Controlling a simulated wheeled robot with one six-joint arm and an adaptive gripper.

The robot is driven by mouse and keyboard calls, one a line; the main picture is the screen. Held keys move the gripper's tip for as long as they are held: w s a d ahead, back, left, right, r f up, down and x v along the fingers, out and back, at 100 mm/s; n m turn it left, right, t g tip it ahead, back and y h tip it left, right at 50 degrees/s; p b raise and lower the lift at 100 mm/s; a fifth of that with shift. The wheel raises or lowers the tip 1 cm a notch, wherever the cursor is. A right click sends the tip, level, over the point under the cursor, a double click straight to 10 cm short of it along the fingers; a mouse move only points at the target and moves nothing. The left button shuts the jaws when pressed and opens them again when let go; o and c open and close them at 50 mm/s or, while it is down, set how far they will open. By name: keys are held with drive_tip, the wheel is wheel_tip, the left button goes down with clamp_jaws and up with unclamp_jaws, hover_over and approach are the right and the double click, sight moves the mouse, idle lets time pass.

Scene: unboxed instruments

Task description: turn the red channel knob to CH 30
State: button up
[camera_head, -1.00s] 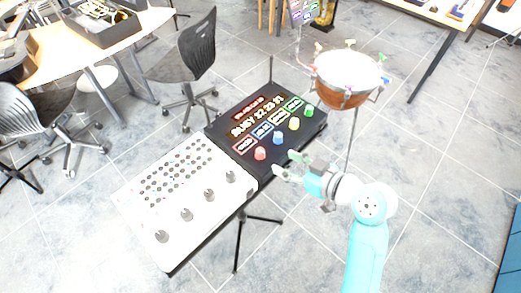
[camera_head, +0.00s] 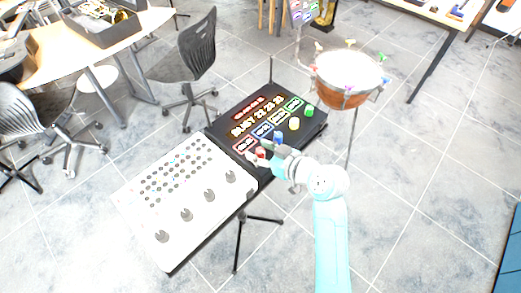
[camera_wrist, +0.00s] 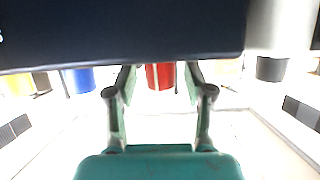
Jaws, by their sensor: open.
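The red channel knob (camera_head: 261,153) stands on the black panel (camera_head: 222,133), leftmost in a row of coloured knobs. In the wrist view the red knob (camera_wrist: 160,76) shows between the two fingers of my gripper (camera_wrist: 160,82). The fingers are open, with a visible gap on each side of the knob. In the head view my gripper (camera_head: 263,156) is at the red knob and partly covers it. A red-framed label (camera_head: 243,146) sits behind the knob; its number is too small to read. An orange "BUSY" line with several numbers (camera_head: 256,117) glows on the panel.
A blue knob (camera_head: 278,137) is close to my gripper, with yellow (camera_head: 294,124) and green (camera_head: 309,111) knobs beyond. A white mixer (camera_head: 150,215) with grey knobs adjoins on the left. A copper drum (camera_head: 345,96) stands behind on the right.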

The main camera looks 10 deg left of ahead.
clamp_jaws()
drive_tip(key=shift+s+m+t, duration=0.1)
drive_tip(key=shift+m+t, duration=0.2)
drive_tip(key=m+t+h, duration=0.3)
drive_tip(key=m, duration=0.1)
drive_tip(key=shift+a+h, duration=0.1)
drive_tip(key=shift+h, duration=0.3)
drive_tip(key=shift+m+t+h, duration=0.9)
drive_tip(key=shift+m+h, duration=1.3)
drive_tip(key=shift+h, duration=0.3)
drive_tip(key=shift+m+h, duration=0.3)
unclamp_jaws()
